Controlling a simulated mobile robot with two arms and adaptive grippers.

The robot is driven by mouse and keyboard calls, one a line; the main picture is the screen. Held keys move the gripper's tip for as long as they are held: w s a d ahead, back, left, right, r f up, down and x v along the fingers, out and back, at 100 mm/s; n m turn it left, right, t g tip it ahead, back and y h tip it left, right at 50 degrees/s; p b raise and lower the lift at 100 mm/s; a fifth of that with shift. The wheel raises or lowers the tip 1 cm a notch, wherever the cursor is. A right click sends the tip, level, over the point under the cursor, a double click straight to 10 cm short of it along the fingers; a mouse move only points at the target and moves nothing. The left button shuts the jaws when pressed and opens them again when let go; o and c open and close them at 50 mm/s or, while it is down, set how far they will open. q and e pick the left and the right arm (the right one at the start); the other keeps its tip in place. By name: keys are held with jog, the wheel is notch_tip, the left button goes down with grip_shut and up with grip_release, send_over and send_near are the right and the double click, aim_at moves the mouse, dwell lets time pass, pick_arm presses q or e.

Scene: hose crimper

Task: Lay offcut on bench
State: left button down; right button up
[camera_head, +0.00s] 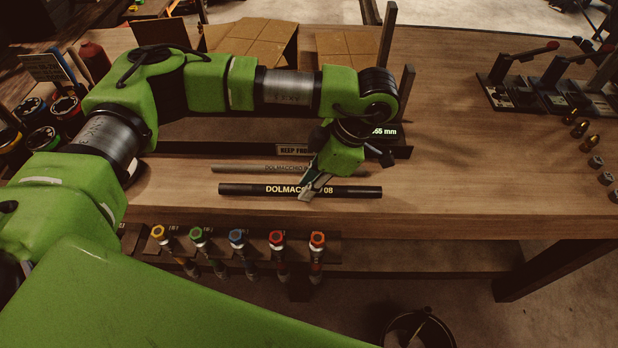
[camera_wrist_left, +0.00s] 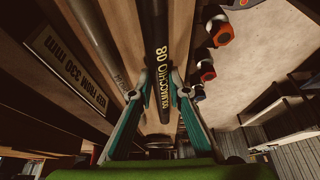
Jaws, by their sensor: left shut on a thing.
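A black hose piece (camera_head: 240,189) marked DOLMACCHIO 08 lies level along the front of the wooden bench (camera_head: 450,180). It also shows in the left wrist view (camera_wrist_left: 155,30), running between my fingers. My left gripper (camera_head: 312,190) points down, shut on this hose around the middle of its length. In the left wrist view, its teal fingers (camera_wrist_left: 160,88) stand on both sides of the hose. I cannot tell whether the hose touches the bench top or is just above it. My right gripper is not in view.
A thinner grey hose (camera_head: 235,168) lies parallel behind the black one. A rack with several colour-ringed fittings (camera_head: 237,237) hangs at the bench's front edge. A dark stop and rail with a length label (camera_head: 390,131) stand behind. The bench to the right is clear up to the lever tools (camera_head: 520,90).

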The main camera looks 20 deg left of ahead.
pick_arm(q)
jog(key=shift+f, duration=0.1)
jog(key=c, duration=1.9)
grip_release()
jog(key=shift+b+v, duration=1.75)
jog(key=shift+v, duration=4.3)
